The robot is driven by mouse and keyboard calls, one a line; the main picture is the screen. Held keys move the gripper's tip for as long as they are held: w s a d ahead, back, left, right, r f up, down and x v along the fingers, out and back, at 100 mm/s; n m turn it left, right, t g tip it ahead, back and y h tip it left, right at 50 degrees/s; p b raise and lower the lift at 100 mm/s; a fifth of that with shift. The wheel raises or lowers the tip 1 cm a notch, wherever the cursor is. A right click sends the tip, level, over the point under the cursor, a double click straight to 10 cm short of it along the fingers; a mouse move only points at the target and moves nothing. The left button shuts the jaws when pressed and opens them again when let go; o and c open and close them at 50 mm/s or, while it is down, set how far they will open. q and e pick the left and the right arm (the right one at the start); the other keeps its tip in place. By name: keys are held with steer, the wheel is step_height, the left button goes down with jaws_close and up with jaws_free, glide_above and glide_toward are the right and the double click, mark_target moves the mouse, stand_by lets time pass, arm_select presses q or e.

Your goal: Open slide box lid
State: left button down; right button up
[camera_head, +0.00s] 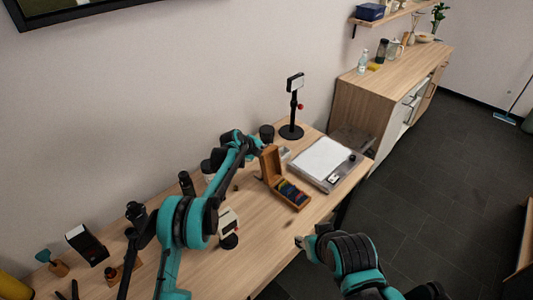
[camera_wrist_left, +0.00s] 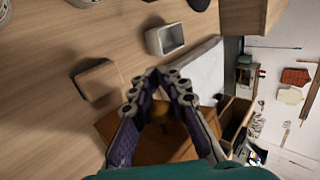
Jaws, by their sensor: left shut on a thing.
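The wooden slide box (camera_head: 304,203) stands on the table with dark, coloured slides showing inside. Its lid (camera_head: 269,163) stands upright at the box's back left side. My left gripper (camera_head: 262,149) is at the top of the lid. In the left wrist view, my left gripper's fingers (camera_wrist_left: 165,80) close around a small knob (camera_wrist_left: 159,108) on the lid (camera_wrist_left: 150,146). Part of the open box (camera_wrist_left: 238,112) shows right of the fingers. My right gripper (camera_head: 302,242) is off the table's front edge, apart from the box; its finger opening is too small to judge.
A white light panel (camera_head: 322,160) lies right of the box. A black stand (camera_head: 291,131) is behind it. A small white device (camera_head: 227,221) and dark jars (camera_head: 187,184) stand left of the box. Bare table (camera_head: 262,238) lies in front.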

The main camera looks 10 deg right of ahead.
arm_select(q)
steer(key=shift+s+d+f, duration=0.1)
steer(key=shift+s+f, duration=0.2)
steer(key=shift+f, duration=0.05)
steer(key=c, duration=1.6)
jaws_free()
steer(key=shift+r, duration=0.15)
steer(key=shift+r, duration=0.2)
steer(key=v, duration=1.1)
steer(key=shift+s+a+r, duration=0.1)
steer(key=shift+a+r, duration=0.1)
steer(key=shift+a, duration=0.05)
steer(key=shift+r, duration=0.1)
